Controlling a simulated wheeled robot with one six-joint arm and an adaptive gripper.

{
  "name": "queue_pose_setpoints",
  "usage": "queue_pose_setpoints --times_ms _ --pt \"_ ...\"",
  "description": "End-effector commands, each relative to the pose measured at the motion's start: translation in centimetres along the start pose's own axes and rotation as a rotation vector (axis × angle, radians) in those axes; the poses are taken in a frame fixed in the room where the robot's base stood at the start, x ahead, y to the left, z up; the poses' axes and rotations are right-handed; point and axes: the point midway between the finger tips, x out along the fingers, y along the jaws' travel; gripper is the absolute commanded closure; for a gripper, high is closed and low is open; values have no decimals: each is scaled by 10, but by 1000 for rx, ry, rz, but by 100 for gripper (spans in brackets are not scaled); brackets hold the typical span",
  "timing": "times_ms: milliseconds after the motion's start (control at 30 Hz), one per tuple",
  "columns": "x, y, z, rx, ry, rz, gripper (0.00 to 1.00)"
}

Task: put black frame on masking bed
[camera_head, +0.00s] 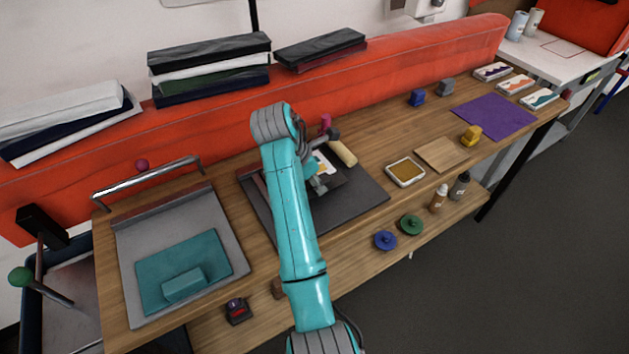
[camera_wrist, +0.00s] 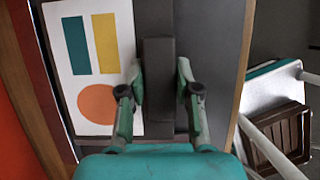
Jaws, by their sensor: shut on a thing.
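My gripper (camera_wrist: 160,88) is shut on a dark, upright block (camera_wrist: 158,62), which looks like the grip of the black frame. The rest of that frame cannot be told apart from the dark surface behind it. In the head view my gripper (camera_head: 318,184) is over a dark grey flat bed (camera_head: 355,205) in the middle of the bench, partly hidden by my arm. A white card (camera_wrist: 70,95) with teal, yellow and orange shapes lies beside the block. Whether the block touches the surface below cannot be told.
A grey bed with a metal handle (camera_head: 148,175) stands at the left, bearing a teal sheet (camera_head: 210,252) with a block. A pale roller (camera_head: 343,153) lies behind my gripper. An ink tray (camera_head: 405,173), wooden board (camera_head: 437,153) and purple sheet (camera_head: 494,117) are at the right.

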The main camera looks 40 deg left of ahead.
Motion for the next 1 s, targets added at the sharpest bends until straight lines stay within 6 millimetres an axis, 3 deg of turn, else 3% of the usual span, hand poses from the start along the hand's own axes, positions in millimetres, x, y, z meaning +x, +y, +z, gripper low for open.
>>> queue_pose_setpoints --times_ms 100,433,467,533,867,1000 --pt "11 -4 -6 -2 0 2 100" --pt "13 -4 -7 -2 0 2 100" --pt "13 -4 -7 -2 0 2 62" --pt "13 -4 -7 -2 0 2 45" --pt "12 -4 -7 -2 0 2 42" --pt "3 -1 -3 0 -1 3 42"
